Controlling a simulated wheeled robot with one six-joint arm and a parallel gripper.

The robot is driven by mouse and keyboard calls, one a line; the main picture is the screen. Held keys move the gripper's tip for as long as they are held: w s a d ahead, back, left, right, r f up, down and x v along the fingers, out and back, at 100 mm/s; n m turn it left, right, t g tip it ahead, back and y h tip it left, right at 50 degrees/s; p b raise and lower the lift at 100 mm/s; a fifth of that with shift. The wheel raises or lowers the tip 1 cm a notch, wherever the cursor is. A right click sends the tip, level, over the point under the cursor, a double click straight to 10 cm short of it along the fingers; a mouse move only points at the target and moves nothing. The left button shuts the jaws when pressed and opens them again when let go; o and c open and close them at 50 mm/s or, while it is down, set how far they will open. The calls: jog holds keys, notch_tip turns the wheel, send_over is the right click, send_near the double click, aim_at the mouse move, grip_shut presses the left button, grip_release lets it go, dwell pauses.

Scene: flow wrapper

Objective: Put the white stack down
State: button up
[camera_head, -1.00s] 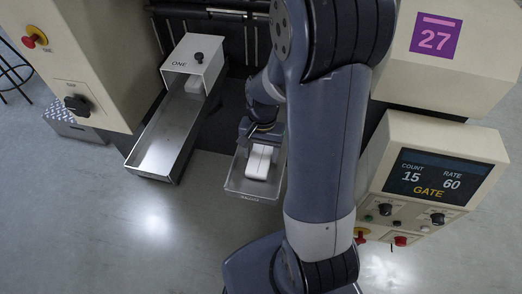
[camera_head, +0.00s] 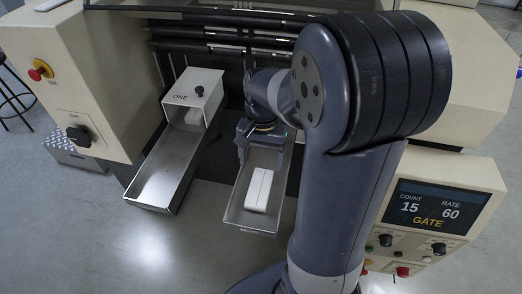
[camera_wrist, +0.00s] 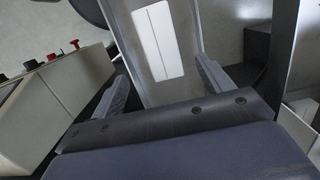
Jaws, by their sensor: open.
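The white stack (camera_head: 258,189) lies in the small metal tray (camera_head: 236,214) at the middle of the head view, near the tray's front end. In the wrist view the stack (camera_wrist: 158,40) shows as two white pieces side by side on the tray's bare metal floor. My gripper (camera_wrist: 160,80) is open, with its two fingers wide apart and the stack beyond them, apart from both.
Dark rollers run behind. A control panel (camera_head: 440,205) reading count 15 stands right. Floor in front is clear.

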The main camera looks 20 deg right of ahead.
jog(key=shift+w+d+r, duration=0.1)
jog(key=shift+w+r, duration=0.05)
jog(key=shift+r, duration=1)
